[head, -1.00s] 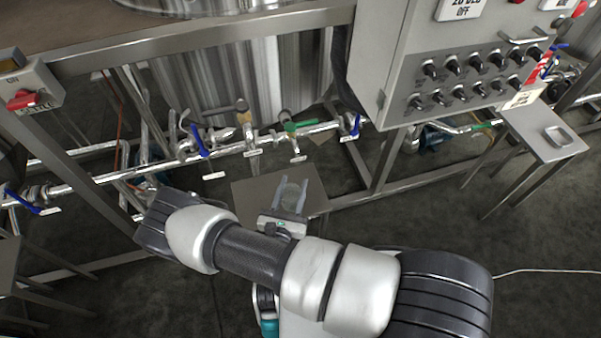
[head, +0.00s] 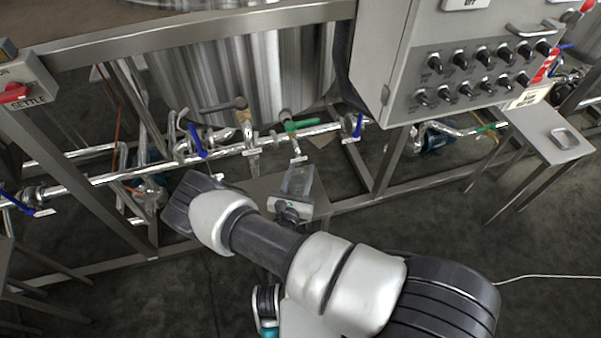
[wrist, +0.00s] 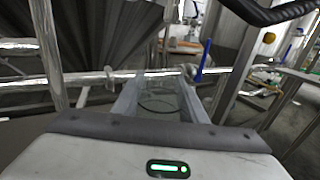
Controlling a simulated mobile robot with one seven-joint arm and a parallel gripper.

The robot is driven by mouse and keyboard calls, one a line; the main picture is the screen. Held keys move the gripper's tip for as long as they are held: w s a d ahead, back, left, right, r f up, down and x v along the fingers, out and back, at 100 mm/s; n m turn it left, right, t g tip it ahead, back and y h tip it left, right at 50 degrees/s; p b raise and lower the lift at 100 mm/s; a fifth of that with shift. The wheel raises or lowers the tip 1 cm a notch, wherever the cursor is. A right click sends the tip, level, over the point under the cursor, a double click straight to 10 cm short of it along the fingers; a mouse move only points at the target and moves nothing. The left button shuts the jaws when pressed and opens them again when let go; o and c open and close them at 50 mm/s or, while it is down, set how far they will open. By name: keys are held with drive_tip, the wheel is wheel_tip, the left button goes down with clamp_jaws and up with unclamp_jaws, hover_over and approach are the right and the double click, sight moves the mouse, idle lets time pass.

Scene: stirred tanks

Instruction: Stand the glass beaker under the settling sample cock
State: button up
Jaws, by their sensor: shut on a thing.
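My gripper (head: 298,182) is shut on the glass beaker (head: 297,176), which is clear and hard to make out. In the wrist view the beaker (wrist: 157,98) shows between the two pale fingers of my gripper (wrist: 158,100). A small grey stand (head: 255,187) is below and behind the gripper; I cannot tell if the beaker touches it. Above it, a pipe (head: 225,154) carries a green-handled valve (head: 300,125) and a downward outlet with a tan tag (head: 246,128). The small labels are unreadable, so I cannot tell which is the settling sample cock.
A control cabinet (head: 400,60) with several black knobs stands at upper right. Blue-handled valves (head: 198,142) sit along the pipe. A box with a red switch marked SETTLE (head: 18,92) is at left. A metal side table (head: 540,135) stands at right. Frame legs flank the stand.

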drive_tip(key=shift+f, duration=0.15)
drive_tip(key=o, duration=1.1)
drive_tip(key=shift+s+r, duration=0.1)
drive_tip(key=shift+r, duration=0.1)
drive_tip(key=p+v, duration=0.2)
drive_tip(key=v, duration=1)
drive_tip(key=shift+f+p, duration=0.1)
drive_tip(key=shift+p, duration=0.2)
